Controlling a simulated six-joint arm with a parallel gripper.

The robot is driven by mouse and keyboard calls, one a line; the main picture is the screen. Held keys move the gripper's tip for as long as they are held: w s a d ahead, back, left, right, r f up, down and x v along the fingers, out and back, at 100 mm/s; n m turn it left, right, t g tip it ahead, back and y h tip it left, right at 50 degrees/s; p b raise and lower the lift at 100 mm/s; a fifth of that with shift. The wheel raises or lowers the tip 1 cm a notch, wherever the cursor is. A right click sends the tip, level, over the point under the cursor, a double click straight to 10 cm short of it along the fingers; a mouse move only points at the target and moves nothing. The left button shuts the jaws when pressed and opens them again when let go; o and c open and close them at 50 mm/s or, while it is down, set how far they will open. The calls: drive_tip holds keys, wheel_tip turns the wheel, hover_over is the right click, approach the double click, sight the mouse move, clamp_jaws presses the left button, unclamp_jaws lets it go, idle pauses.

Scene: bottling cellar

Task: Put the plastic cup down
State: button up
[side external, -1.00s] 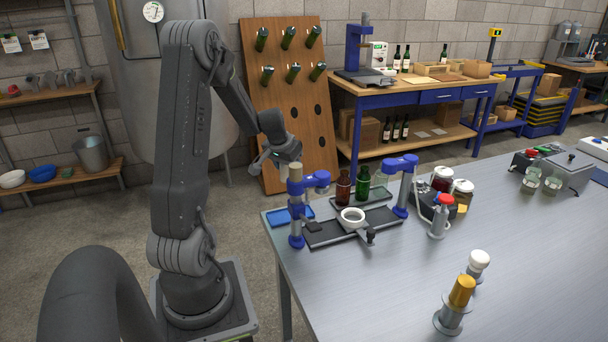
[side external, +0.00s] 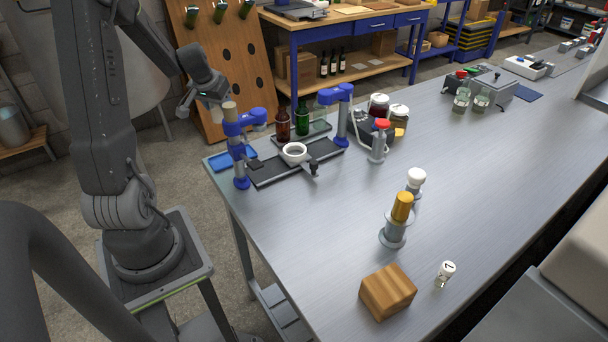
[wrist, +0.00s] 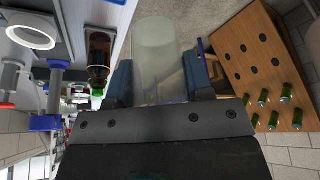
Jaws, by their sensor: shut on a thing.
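A translucent, frosted plastic cup (wrist: 156,45) is between the two fingers of my gripper (wrist: 161,72) in the wrist view, and the gripper is shut on it. In the side view my gripper (side external: 196,103) is off the left end of the table, close to a blue-and-grey post fixture and at about the height of its top. There the cup is small and hard to make out against the gripper.
The post fixture (side external: 238,150) stands at the table's left corner. Nearby are a blue tray (side external: 222,161), a white ring (side external: 294,152), a brown bottle (side external: 283,125) and a green bottle (side external: 302,120). A wooden block (side external: 387,292) lies nearer the front.

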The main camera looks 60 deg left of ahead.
wheel_tip(320, 180, up, 11)
drive_tip(key=w+d+m+h, duration=0.2)
drive_tip(key=w+d+m, duration=0.3)
drive_tip(key=d, duration=0.4)
drive_tip(key=w+d+m+h, duration=0.1)
drive_tip(key=w+d+m, duration=0.3)
drive_tip(key=w+d, duration=0.4)
drive_tip(key=d+m+h, duration=0.3)
drive_tip(key=d+m, duration=0.6)
drive_tip(key=d, duration=1.4)
drive_tip(key=shift+g, duration=0.3)
drive_tip(key=shift+a+f, duration=0.1)
drive_tip(key=shift+f, duration=10.95)
drive_tip(key=shift+f, duration=0.1)
drive_tip(key=o, duration=0.9)
